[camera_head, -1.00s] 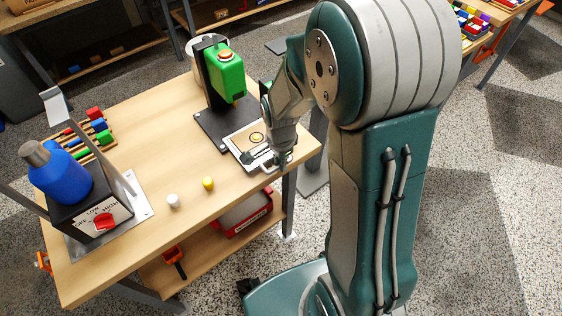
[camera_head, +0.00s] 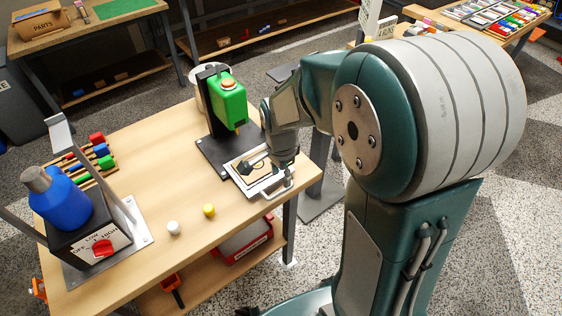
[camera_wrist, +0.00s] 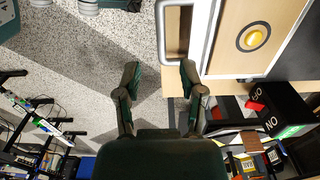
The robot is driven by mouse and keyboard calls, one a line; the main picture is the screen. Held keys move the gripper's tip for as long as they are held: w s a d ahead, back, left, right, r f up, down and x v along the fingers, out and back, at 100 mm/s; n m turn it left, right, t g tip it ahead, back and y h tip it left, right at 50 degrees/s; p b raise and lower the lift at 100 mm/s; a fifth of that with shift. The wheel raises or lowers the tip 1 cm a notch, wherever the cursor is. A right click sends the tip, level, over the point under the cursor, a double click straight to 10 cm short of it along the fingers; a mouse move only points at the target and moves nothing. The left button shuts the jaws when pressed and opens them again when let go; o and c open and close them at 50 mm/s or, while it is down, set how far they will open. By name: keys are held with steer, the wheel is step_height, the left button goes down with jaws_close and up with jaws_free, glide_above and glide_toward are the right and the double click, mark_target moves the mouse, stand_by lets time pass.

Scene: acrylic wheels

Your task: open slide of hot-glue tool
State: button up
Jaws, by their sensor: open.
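The hot-glue tool has a green body (camera_head: 228,100) on a black upright and black base (camera_head: 212,153), on the wooden table. Its slide, a pale plate (camera_head: 236,179), lies at the front of the base and bears a ring mark. In the wrist view the plate (camera_wrist: 225,60) shows a yellow disc, and its metal handle (camera_wrist: 161,45) loops out at the left. My gripper (camera_wrist: 160,80) is open and empty, its fingertips just short of the handle in the wrist picture. In the head view my gripper (camera_head: 268,163) is over the slide's handle end and partly hides the plate.
A blue bottle (camera_head: 62,208) stands on a black box with a red switch (camera_head: 103,247) at the table's left. A white piece (camera_head: 173,228) and a yellow piece (camera_head: 209,210) lie near the front edge. A red box (camera_head: 243,238) is on the shelf below.

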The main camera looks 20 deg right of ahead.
step_height(320, 180, up, 6)
steer(key=shift+f, duration=0.2)
stand_by(0.4)
steer(key=s+r+n+t, duration=0.5)
steer(key=s+r+n, duration=0.5)
steer(key=s+n, duration=0.4)
steer(key=shift+s+r+t, duration=0.15)
steer(key=shift+r+t, duration=0.15)
steer(key=shift+r, duration=0.1)
